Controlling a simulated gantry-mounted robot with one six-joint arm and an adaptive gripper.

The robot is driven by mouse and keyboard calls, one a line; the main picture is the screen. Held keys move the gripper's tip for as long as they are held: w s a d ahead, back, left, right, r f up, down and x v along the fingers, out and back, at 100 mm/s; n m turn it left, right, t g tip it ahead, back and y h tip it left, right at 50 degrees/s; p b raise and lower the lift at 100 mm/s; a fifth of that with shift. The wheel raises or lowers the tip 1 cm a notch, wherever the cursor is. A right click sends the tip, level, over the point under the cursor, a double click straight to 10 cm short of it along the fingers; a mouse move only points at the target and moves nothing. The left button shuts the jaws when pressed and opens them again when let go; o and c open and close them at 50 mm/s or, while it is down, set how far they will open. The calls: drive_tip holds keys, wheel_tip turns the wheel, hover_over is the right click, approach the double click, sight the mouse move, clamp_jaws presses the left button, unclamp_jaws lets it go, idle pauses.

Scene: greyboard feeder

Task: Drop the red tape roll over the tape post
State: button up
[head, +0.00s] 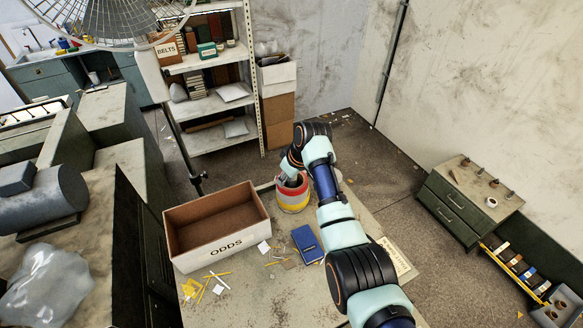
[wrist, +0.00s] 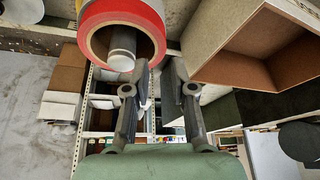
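The red tape roll (wrist: 98,47) is at the top of the wrist view, its red face towards the camera. The grey tape post (wrist: 122,48) shows inside its ring, so the roll sits around the post. In the head view the stack of red, white and yellow rolls (head: 293,202) stands at the back of the table, partly hidden by my arm. My gripper (wrist: 160,72) is beside the roll, its two fingers apart with nothing between them. In the head view the fingertips are hard to make out near the stack's top.
An open box marked ODDS (head: 222,243) stands left of the stack. A green cabinet (head: 450,210) stands at the right and shelves (head: 212,105) stand behind.

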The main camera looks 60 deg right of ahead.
drive_tip(key=v, duration=0.9)
drive_tip(key=shift+s+r+p, duration=0.2)
drive_tip(key=shift+r+p, duration=0.1)
drive_tip(key=w+a+f+n+t, duration=0.1)
drive_tip(key=w+a, duration=0.2)
drive_tip(key=a, duration=0.7)
drive_tip(key=w+a+f+t+h, duration=0.15)
drive_tip(key=w+a, duration=0.25)
drive_tip(key=a, duration=0.5)
drive_tip(key=w+a+f+n+t+y, duration=0.1)
drive_tip(key=w+a+t, duration=0.15)
drive_tip(key=a, duration=0.75)
drive_tip(key=s+a+r+t, duration=0.1)
drive_tip(key=s+a+r, duration=0.2)
drive_tip(key=a, duration=0.7)
drive_tip(key=s+a+r+n+t+y, duration=0.1)
drive_tip(key=s+a+r+t, duration=0.1)
drive_tip(key=s+a, duration=0.4)
drive_tip(key=a+r, duration=0.1)
drive_tip(key=a, duration=0.2)
drive_tip(key=shift+a, duration=0.4)
